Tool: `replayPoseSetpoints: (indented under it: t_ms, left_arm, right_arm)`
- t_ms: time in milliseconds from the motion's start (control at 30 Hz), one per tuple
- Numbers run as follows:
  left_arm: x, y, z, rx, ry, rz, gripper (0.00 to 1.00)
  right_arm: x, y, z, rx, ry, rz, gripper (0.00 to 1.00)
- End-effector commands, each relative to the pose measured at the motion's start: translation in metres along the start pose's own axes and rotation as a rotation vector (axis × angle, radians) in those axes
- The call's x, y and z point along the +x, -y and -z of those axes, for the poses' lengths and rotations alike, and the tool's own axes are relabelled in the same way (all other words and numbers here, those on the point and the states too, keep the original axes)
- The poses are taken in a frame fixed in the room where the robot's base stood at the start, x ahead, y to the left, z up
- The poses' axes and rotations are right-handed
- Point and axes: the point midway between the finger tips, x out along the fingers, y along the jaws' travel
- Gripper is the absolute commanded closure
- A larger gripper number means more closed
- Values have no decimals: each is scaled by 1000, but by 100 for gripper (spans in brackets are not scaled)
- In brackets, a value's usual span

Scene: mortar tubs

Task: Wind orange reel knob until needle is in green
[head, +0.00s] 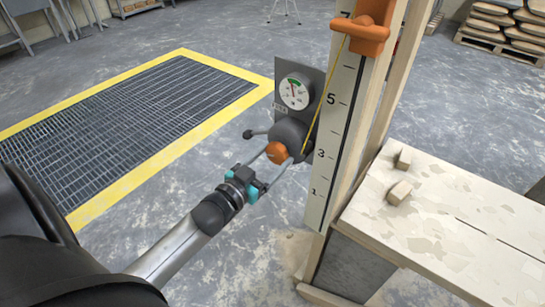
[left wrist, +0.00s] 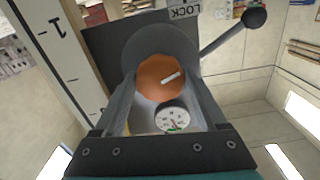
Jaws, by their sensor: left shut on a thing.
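The orange reel knob (head: 277,152) sits on the front of a dark grey round reel (head: 290,134) on the post. My left gripper (head: 280,156) has its two fingers on either side of the knob and is shut on it. In the left wrist view the knob (left wrist: 160,78), with a white mark on its face, is between the fingers (left wrist: 160,85). A white round gauge (head: 293,92) with a green sector at its top is above the reel. It shows in the left wrist view (left wrist: 172,119), partly hidden; its needle is too small to read surely. My right gripper is out of view.
A lever with a black ball end (head: 249,134) sticks out left of the reel. A yellow cord (head: 326,95) runs up to an orange bracket (head: 362,30) on the numbered post (head: 340,110). A bench (head: 450,225) with small blocks stands at right. Open floor and a grate lie left.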

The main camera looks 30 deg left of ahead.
Motion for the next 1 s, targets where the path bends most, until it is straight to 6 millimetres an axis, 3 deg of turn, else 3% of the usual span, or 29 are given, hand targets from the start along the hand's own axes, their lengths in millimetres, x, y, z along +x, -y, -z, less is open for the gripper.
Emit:
replayPoseSetpoints:
  t_ms: [200, 600, 1000]
  left_arm:
    - [0, -1, 0, 26, 1, -1, 82]
    - [0, 0, 1, 313, 3, 1, 82]
    - [0, 0, 0, 423, 1, 0, 82]
  right_arm:
    - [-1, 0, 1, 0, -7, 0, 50]
    - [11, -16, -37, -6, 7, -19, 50]
    - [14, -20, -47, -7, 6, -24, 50]
